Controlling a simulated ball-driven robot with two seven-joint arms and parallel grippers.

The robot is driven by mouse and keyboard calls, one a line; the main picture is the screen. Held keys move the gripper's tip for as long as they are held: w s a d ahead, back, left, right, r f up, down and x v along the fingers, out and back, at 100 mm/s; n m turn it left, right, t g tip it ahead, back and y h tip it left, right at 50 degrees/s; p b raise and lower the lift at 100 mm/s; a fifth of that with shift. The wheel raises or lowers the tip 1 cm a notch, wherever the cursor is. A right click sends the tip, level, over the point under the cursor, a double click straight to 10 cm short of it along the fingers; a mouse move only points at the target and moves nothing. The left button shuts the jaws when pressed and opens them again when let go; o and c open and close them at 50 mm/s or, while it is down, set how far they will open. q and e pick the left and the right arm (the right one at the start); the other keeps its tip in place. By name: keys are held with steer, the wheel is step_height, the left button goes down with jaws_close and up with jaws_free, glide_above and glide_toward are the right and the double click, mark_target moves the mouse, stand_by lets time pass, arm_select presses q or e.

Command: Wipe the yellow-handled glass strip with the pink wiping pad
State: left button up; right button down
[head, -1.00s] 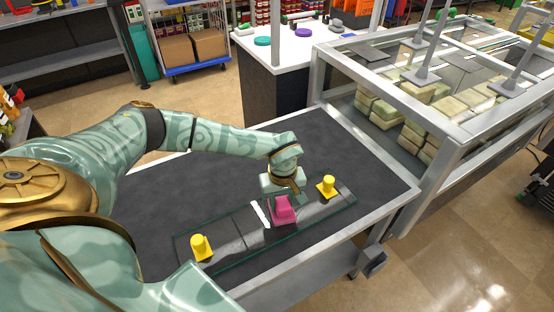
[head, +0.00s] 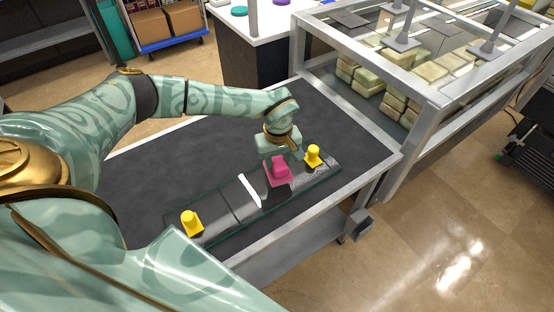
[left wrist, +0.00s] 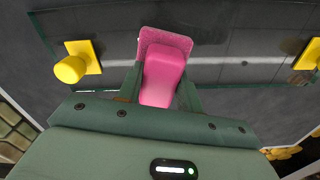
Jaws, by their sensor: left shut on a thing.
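The glass strip (head: 222,205) lies flat on the dark table top, with a yellow handle (head: 190,223) at its left end and another yellow handle (head: 313,155) at its right end. My left gripper (head: 280,157) is shut on the pink wiping pad (head: 278,173), at the right part of the strip near the right handle. In the left wrist view the pad (left wrist: 165,65) sits between the fingers, its base over the glass. I cannot tell whether it presses on the glass. A white streak (head: 250,190) lies across the strip left of the pad. My right gripper is not in view.
The dark table top (head: 165,155) is clear behind the strip. A metal-framed clear case (head: 420,80) with several pale blocks stands right of the table. A white counter (head: 275,30) stands behind.

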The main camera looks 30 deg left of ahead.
arm_select(q)
steer(key=shift+r+p, duration=0.95)
steer(key=shift+r, duration=0.65)
step_height(320, 180, up, 3)
steer(key=p, duration=0.2)
steer(key=shift+r+p, duration=0.15)
steer(key=shift+p, duration=0.2)
